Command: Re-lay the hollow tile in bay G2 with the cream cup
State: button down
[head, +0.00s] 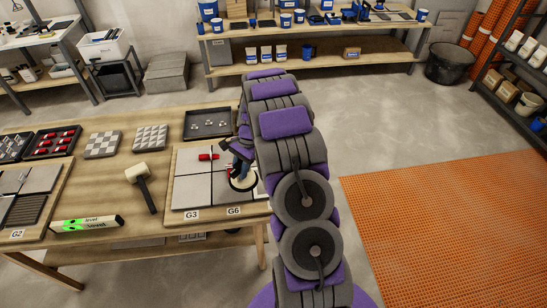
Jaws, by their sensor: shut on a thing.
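The G2 label (17,233) is on the front edge of a wooden board at the far left, which is cut off by the frame. On that board lie smooth grey tiles (42,178) and a dark ribbed tile (28,209). Which tile is hollow cannot be told. My gripper (240,168) is over the right side of the G3/G6 board, partly hidden by my arm. It is shut on a dark-rimmed round thing (233,186), small and partly covered. Whether this is the cream cup, and whether it touches the tile, cannot be told.
The G3/G6 board (179,203) carries grey tiles and a red piece (206,157). A mallet (141,187) and a green-and-white level (86,224) lie between the boards. Trays of red pieces (52,142) and a dark tray (208,123) stand behind. Orange matting (450,220) covers the right floor.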

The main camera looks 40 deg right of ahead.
jog(key=s+d+m+t, duration=0.3)
jog(key=d+m, duration=0.5)
jog(key=d, duration=0.3)
jog(key=shift+h, duration=0.4)
jog(key=b+x, duration=0.4)
jog(key=b, duration=0.1)
jog(key=shift+s+f, duration=0.15)
jog(key=shift+f, duration=0.3)
jog(key=shift+d+f+b, duration=0.35)
jog(key=shift+f+b, duration=0.3)
jog(key=shift+d+f, duration=0.15)
jog(key=shift+d, duration=0.3)
jog(key=shift+a, duration=0.65)
jog(key=shift+d, duration=0.45)
jog(key=c, duration=1.2)
grip_release()
jog(key=o, duration=0.4)
jog(key=shift+a, duration=0.3)
jog(key=shift+d, duration=0.1)
